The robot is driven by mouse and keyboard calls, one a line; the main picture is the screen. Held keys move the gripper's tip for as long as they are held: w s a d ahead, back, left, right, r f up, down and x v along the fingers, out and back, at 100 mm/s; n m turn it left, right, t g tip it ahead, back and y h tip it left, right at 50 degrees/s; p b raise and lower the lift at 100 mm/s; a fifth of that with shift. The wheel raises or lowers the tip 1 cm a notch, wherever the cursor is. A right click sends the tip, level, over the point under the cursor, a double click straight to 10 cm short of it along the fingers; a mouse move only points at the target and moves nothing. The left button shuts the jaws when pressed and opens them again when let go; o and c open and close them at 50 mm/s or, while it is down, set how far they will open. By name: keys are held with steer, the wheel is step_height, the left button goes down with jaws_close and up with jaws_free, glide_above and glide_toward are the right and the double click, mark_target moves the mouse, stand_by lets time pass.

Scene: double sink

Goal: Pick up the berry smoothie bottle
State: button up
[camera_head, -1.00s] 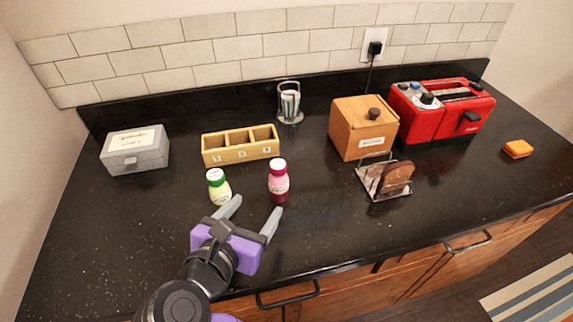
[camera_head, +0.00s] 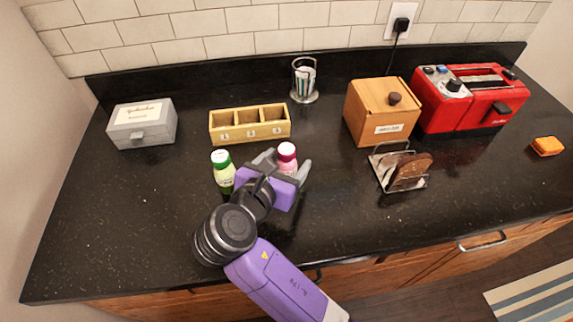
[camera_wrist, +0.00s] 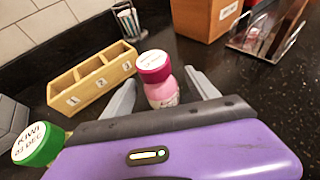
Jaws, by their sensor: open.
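The berry smoothie bottle (camera_head: 287,159) is pink with a dark pink-red cap and stands upright on the black counter. In the wrist view the bottle (camera_wrist: 160,82) stands between the two grey fingers of my gripper (camera_wrist: 160,95). My gripper (camera_head: 285,165) is open, with one finger on each side of the bottle; I cannot tell whether either finger touches it. The purple gripper body hides the bottle's lower part. A kiwi bottle with a green cap (camera_head: 223,170) stands just left of my gripper, and its cap (camera_wrist: 38,143) shows at the lower left of the wrist view.
A yellow three-compartment box (camera_head: 249,136) stands behind the bottles. A grey box (camera_head: 142,133) is at the left. A wooden box (camera_head: 380,122), a rack with bread slices (camera_head: 408,172) and a red toaster (camera_head: 470,105) are at the right. The front left counter is clear.

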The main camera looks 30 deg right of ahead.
steer(key=shift+c, duration=0.2)
steer(key=c, duration=1.4)
jaws_close()
steer(key=shift+r, duration=0.1)
